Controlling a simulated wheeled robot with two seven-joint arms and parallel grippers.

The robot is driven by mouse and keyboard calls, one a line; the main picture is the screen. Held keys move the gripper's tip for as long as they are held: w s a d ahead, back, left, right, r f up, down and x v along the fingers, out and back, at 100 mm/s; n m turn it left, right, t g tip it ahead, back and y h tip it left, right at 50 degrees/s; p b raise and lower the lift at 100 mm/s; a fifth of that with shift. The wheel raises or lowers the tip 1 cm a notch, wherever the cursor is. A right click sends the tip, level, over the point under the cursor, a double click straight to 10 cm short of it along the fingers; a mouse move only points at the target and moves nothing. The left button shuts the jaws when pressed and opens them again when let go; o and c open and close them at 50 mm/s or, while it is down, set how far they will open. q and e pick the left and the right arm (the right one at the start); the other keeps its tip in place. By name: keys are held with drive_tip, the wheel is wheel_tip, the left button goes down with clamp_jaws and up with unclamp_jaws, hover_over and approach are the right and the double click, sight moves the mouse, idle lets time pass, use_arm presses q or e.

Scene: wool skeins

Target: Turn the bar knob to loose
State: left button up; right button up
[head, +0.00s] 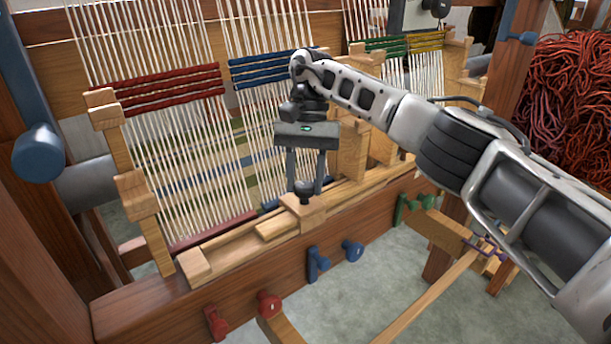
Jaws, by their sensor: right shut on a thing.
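The bar knob (304,188) is a small dark knob on top of a light wooden block (303,212) at the front of the loom. My right gripper (305,187) points down over it and is shut on it, one finger on each side. The fingers partly cover the knob, and no loose or tight marking can be made out. My left gripper is not in view.
The loom has white warp threads behind the gripper, with red bars (170,88) and blue bars (265,70). Red, blue and green pegs line its front beam (190,302). Red wool (570,110) hangs at the right. My right arm spans the right side.

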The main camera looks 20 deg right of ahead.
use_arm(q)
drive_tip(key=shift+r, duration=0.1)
use_arm(e)
drive_tip(key=shift+n, duration=0.3)
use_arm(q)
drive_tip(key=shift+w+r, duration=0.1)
use_arm(e)
drive_tip(key=o, duration=1)
drive_tip(key=shift+r, duration=0.15)
